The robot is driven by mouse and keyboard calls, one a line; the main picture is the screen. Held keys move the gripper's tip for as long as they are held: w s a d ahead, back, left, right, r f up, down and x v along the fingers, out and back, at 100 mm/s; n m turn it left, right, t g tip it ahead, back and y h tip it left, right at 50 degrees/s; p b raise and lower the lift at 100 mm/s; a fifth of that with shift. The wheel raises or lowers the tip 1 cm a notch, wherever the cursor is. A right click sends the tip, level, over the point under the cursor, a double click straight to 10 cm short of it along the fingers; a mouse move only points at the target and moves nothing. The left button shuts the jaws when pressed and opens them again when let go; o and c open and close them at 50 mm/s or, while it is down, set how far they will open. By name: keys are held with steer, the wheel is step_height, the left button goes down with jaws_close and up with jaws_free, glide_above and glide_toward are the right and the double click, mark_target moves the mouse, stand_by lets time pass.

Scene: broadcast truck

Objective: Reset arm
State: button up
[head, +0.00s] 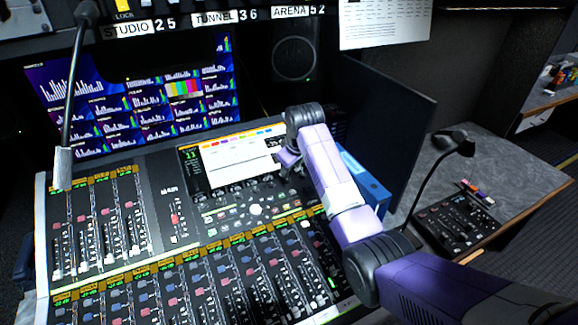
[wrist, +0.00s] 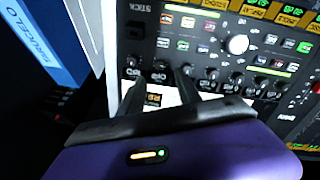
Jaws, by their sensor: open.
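My gripper (head: 287,160) hangs over the upper right part of the mixing console (head: 158,195), by the console's small screen (head: 225,160). My purple arm reaches in from the lower right and bends down at the wrist. In the wrist view, my gripper (wrist: 160,82) shows two dark fingers spread apart with nothing between them. Beyond the fingers are the console's knobs and lit buttons. I cannot tell how far the fingertips are above the panel.
A blue binder (head: 365,182) stands right of the console, by a dark monitor (head: 378,125). A gooseneck microphone (head: 452,142) and a small control panel (head: 455,220) are on the grey side desk (head: 530,180).

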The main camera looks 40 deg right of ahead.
steer(key=w+r+m+t+h, duration=0.1)
steer(key=w+r+t+h, duration=0.1)
steer(key=w+r+t, duration=0.45)
steer(key=s+a+f+m+t+b, duration=0.1)
steer(key=s+a+f+t, duration=0.15)
steer(key=s+a, duration=0.65)
steer(key=s+a+f+m+t+b, duration=0.1)
steer(key=s+a+f+t, duration=0.15)
steer(key=s+a, duration=0.65)
steer(key=s+a+n+y+b, duration=0.1)
steer(key=s+a, duration=0.3)
steer(key=s, duration=1.4)
steer(key=s+a+n+g+y+b, duration=0.1)
steer(key=s+a+y, duration=0.2)
steer(key=s, duration=1.6)
steer(key=shift+a+f, duration=0.15)
steer(key=shift+a, duration=0.7)
